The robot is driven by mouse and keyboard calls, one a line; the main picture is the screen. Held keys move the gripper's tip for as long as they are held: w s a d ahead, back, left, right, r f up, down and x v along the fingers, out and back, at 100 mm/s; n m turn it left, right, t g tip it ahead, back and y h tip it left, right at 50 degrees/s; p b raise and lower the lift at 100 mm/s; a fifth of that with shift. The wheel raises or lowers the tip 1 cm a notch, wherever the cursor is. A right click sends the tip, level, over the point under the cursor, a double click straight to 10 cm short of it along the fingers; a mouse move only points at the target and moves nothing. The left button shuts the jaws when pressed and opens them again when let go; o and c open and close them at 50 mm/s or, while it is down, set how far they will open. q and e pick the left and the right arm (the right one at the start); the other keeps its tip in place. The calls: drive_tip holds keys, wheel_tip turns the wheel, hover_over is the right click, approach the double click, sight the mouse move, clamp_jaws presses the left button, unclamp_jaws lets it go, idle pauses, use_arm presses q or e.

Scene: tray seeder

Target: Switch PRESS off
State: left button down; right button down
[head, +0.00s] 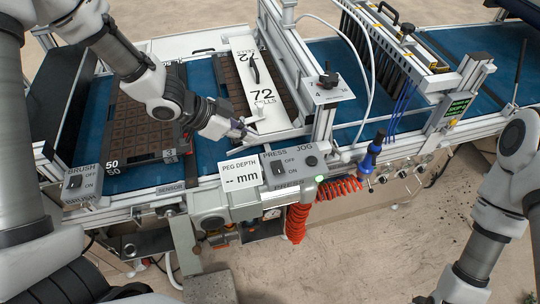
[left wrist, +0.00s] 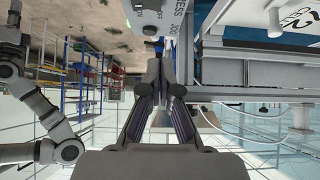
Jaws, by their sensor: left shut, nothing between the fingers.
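The PRESS switch (head: 278,168) is a small dark rocker on the grey control panel, with OFF marked above ON beside it. I cannot tell which way it is tipped. My left gripper (head: 247,123) is shut and empty, above the machine and a little behind and left of the switch, apart from it. In the left wrist view its fingers (left wrist: 159,66) are together, and the panel (left wrist: 158,18) with the PRESS lettering shows upside down beyond them. The switch itself is not clear there. My right arm is at the right; its gripper is not in view.
A JOG button (head: 311,161) sits right of the switch, and a PEG DEPTH display (head: 240,173) left of it. A BRUSH switch (head: 75,181) is at far left. A white 72 cells plate (head: 262,90) and a dark seed tray (head: 135,115) lie behind. A red coiled hose (head: 297,222) hangs in front.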

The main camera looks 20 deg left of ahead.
use_arm(q)
hover_over(278, 168)
drive_tip(key=w+a, duration=0.2)
drive_tip(key=f, duration=0.5)
drive_tip(key=shift+s+a+f, duration=0.2)
drive_tip(key=shift+s+f, duration=0.05)
drive_tip(key=shift+f, duration=0.05)
wheel_tip(278, 168, down, 3)
drive_tip(key=shift+r+p, duration=0.2)
drive_tip(key=shift+p, duration=0.1)
drive_tip(key=shift+a+f, duration=0.1)
drive_tip(key=shift+f, duration=0.5)
use_arm(e)
drive_tip(key=shift+w, duration=0.1)
drive_tip(key=shift+d, duration=0.1)
use_arm(q)
drive_tip(key=shift+f, duration=0.25)
drive_tip(key=shift+r, duration=0.1)
use_arm(e)
drive_tip(key=shift+r, duration=0.15)
